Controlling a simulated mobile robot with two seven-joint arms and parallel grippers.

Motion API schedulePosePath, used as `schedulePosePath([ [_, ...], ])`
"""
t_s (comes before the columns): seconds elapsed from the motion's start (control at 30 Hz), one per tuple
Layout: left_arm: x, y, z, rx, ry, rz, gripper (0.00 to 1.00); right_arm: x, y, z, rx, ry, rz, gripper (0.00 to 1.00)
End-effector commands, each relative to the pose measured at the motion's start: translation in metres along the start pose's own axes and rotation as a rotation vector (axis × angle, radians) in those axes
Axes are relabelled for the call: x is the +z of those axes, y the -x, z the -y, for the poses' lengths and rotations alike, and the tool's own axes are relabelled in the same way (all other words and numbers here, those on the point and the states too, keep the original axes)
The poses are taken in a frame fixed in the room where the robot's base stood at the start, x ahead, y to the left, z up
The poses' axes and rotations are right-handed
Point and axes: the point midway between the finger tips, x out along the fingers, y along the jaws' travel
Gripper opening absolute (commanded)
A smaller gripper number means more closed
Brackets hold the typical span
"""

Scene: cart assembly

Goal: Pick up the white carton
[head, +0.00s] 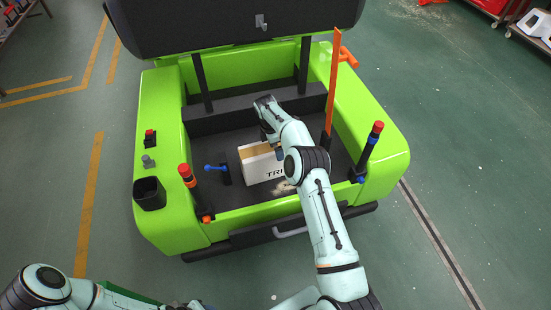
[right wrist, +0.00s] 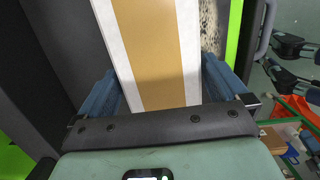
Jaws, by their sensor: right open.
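The white carton (head: 256,171) with a tan tape strip along its top sits in the dark bed of the green cart; dark lettering on its near side is partly covered by my right arm. In the right wrist view the carton (right wrist: 158,50) runs between the two blue fingers of my right gripper (right wrist: 160,82), one finger beside each long edge. The right gripper is open; whether a finger touches the carton cannot be told. In the head view my right gripper (head: 277,150) is at the carton, largely hidden by its arm. My left gripper is out of view.
The green cart (head: 165,85) has raised walls around the bed and an open dark lid (head: 230,28) behind. Red-and-blue-tipped posts (head: 188,177) (head: 371,145), a blue-handled lever (head: 217,168) and an orange upright strip (head: 332,85) stand near the carton. The bed left of the carton has free room.

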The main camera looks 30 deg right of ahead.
Motion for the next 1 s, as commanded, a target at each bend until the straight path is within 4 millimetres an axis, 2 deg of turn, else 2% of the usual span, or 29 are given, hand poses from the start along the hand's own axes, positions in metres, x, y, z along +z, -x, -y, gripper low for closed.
schedulePosePath([
  [0.1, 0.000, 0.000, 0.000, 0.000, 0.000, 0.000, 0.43, 0.000, -0.010, 0.000, 0.001, -0.001, -0.001, 1.00],
  [0.27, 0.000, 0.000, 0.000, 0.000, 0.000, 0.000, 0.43, 0.000, -0.009, 0.000, 0.002, -0.001, -0.001, 1.00],
  [0.3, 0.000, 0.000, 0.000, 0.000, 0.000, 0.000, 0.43, 0.000, -0.009, 0.000, 0.002, 0.000, -0.001, 0.94],
  [0.37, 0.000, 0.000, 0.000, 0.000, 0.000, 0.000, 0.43, 0.000, -0.009, 0.000, 0.002, 0.000, -0.001, 0.74],
  [0.5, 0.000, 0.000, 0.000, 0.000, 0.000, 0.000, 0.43, 0.000, -0.009, 0.000, 0.001, 0.000, -0.001, 0.28],
  [0.57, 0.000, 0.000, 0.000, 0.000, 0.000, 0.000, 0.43, 0.000, -0.009, 0.000, 0.001, 0.000, 0.000, 0.10],
  [0.87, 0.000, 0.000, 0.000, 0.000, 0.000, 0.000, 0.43, 0.000, -0.006, -0.001, 0.005, -0.001, 0.000, 0.10],
  [1.0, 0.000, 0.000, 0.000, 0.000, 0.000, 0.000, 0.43, -0.002, 0.003, 0.000, 0.005, -0.001, 0.000, 0.10],
])
